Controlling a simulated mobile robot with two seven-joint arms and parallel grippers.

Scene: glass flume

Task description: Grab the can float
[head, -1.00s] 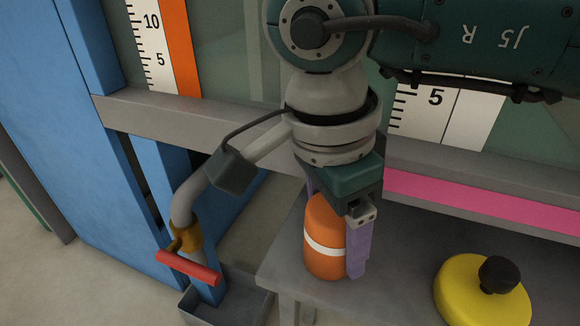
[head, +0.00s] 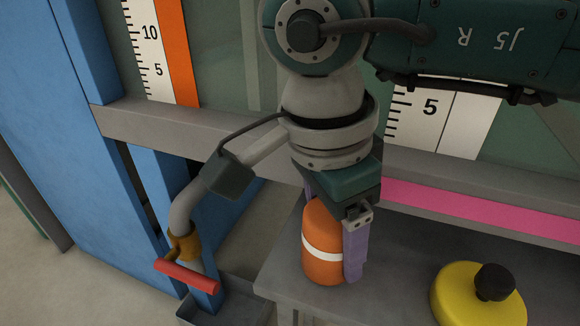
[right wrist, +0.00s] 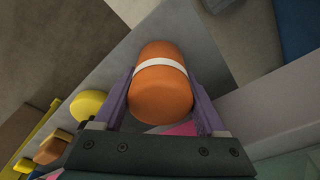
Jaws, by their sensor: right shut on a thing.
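The can float is an orange cylinder (head: 321,270) with a white band, at the left end of a grey bench in the head view. It also shows in the right wrist view (right wrist: 160,98), between two purple fingers. My right gripper (head: 330,240) comes down over it from above and is shut on it, one finger on each side. The float is close to upright in the head view, and I cannot tell whether its base touches the bench. My left gripper is not in view.
A yellow disc with a black knob (head: 465,300) sits on the grey bench (head: 400,270) to the right. A pipe with a red handle (head: 187,276) stands at the left, near a blue post (head: 60,130). A glass wall with scales rises behind.

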